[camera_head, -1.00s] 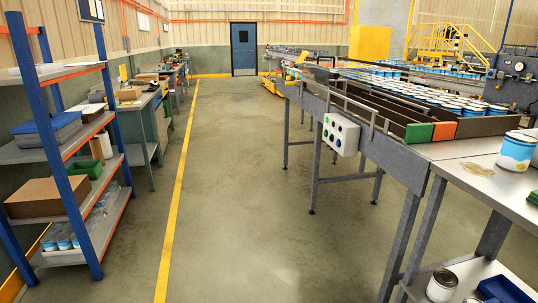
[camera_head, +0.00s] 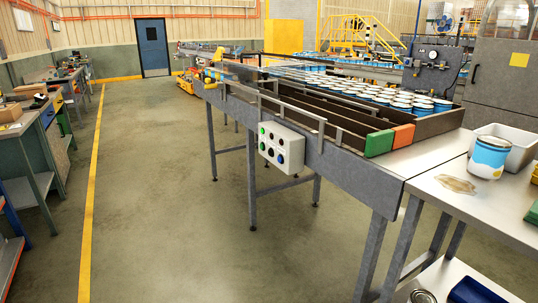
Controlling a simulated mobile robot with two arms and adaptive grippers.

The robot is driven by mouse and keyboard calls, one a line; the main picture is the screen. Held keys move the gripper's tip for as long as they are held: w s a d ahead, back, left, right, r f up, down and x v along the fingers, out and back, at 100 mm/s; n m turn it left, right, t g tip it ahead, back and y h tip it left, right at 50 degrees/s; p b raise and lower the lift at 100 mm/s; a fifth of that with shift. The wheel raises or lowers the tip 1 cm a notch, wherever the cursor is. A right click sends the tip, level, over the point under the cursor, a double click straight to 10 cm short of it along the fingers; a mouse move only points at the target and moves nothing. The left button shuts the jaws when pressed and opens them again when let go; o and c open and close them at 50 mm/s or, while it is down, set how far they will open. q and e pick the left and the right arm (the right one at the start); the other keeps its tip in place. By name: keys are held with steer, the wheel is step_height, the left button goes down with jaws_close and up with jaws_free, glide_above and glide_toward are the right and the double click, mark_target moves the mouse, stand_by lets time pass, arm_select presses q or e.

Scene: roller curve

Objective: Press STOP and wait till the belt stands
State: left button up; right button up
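A light grey control box (camera_head: 282,147) is fixed to the side of the conveyor (camera_head: 345,165) that runs away from me in the head view. Its face carries several small round buttons, among them green, dark and blue ones. They are too small to tell which is STOP. Many white-lidded blue cans (camera_head: 385,93) stand in rows on the belt behind dark guide rails. I cannot tell from these frames whether the belt is moving. Neither of my grippers shows in the view.
A steel table (camera_head: 420,190) at the right carries a blue-white can (camera_head: 488,157) and a white bin (camera_head: 508,148). A green block (camera_head: 379,143) and an orange block (camera_head: 403,135) sit at the lane ends. The floor (camera_head: 170,190) left of the conveyor is clear.

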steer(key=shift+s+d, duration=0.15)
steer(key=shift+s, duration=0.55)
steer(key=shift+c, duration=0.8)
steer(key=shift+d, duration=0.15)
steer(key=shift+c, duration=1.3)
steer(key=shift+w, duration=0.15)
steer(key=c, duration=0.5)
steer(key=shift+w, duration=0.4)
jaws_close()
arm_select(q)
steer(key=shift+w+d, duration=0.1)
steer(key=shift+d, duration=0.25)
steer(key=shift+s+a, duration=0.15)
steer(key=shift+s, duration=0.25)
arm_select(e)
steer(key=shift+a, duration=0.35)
